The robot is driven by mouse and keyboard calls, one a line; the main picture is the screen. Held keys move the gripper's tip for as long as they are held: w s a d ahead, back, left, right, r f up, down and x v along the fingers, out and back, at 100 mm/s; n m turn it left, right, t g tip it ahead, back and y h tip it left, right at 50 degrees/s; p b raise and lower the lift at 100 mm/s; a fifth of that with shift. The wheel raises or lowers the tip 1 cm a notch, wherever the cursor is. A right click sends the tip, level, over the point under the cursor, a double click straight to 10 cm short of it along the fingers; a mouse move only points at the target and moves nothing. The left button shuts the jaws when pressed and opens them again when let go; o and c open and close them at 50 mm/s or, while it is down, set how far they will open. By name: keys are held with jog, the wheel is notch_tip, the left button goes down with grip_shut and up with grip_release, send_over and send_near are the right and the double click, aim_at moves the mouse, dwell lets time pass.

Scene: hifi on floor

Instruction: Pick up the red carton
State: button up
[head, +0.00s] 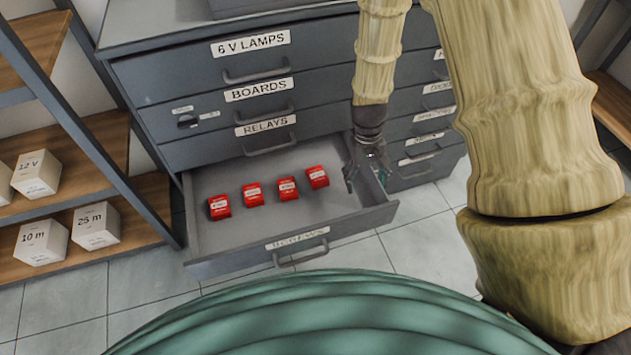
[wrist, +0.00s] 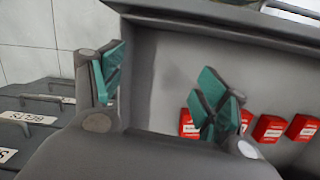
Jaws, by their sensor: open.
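Several small red cartons with white labels stand in a row in the open drawer labelled SCREWS. In the head view they are the far left carton (head: 219,207), the second (head: 253,195), the third (head: 288,189) and the rightmost carton (head: 317,177). My gripper (head: 368,180) is open at the drawer's right end, to the right of the rightmost carton and apart from it. In the wrist view the open fingers (wrist: 160,85) straddle the drawer's side wall (wrist: 138,75). One carton (wrist: 188,123) is partly hidden behind a finger there; others (wrist: 268,128) show to its right.
The open drawer (head: 225,262) sticks out of a grey cabinet (head: 180,75) with closed drawers above. A shelf with white boxes (head: 42,240) stands at the left. Tiled floor (head: 430,245) is clear in front.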

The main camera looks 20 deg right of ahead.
jog(key=w+a+n+t+b, duration=0.2)
jog(key=w+a+n+b, duration=0.1)
jog(key=w+a, duration=0.85)
send_over(318, 175)
jog(key=f, duration=0.3)
jog(key=f+b, duration=0.1)
jog(key=shift+w+a+f, duration=0.15)
jog(key=shift+w+f, duration=0.15)
jog(key=shift+w, duration=0.1)
jog(key=shift+s+f+b, duration=0.2)
jog(key=shift+f, duration=1.15)
jog(key=shift+s+f+b, duration=0.15)
jog(key=shift+f+b, duration=0.05)
jog(key=shift+f, duration=1.1)
jog(key=c, duration=1.2)
